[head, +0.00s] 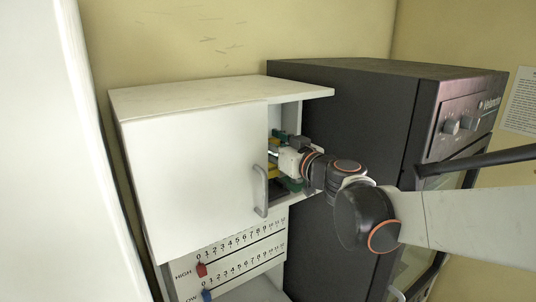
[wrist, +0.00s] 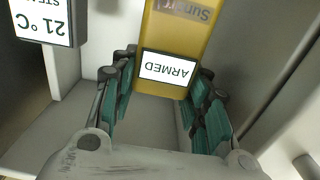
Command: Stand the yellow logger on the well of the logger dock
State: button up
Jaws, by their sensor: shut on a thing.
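The yellow logger (wrist: 180,40) shows in the wrist view, with a white "ARMED" screen that reads upside down. My gripper (wrist: 160,95) is shut on it, with its green pads on either side of the logger's near end. In the head view my gripper (head: 283,160) reaches into the white cabinet's opening, and only small bits of the yellow logger (head: 273,145) show past it. The logger's far end is cut off by the wrist view's top edge. I cannot make out the logger dock or its well in either view.
The white cabinet (head: 190,170) has a door with a grey handle (head: 261,190) just left of my gripper. A dark incubator (head: 345,110) stands close on the right. A display unit (wrist: 45,22) reading 21 °C is left of the logger. Slider scales (head: 235,250) lie below.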

aim_at(274, 171)
notch_tip(274, 171, down, 2)
jog(key=shift+f, duration=0.25)
jog(key=shift+w+a+f+p, duration=0.15)
jog(key=shift+w+f+p, duration=0.05)
jog(key=shift+f+p, duration=0.4)
jog(key=shift+s+f, duration=0.1)
jog(key=shift+f+b, duration=0.15)
jog(key=shift+b, duration=0.2)
jog(key=o, duration=0.9)
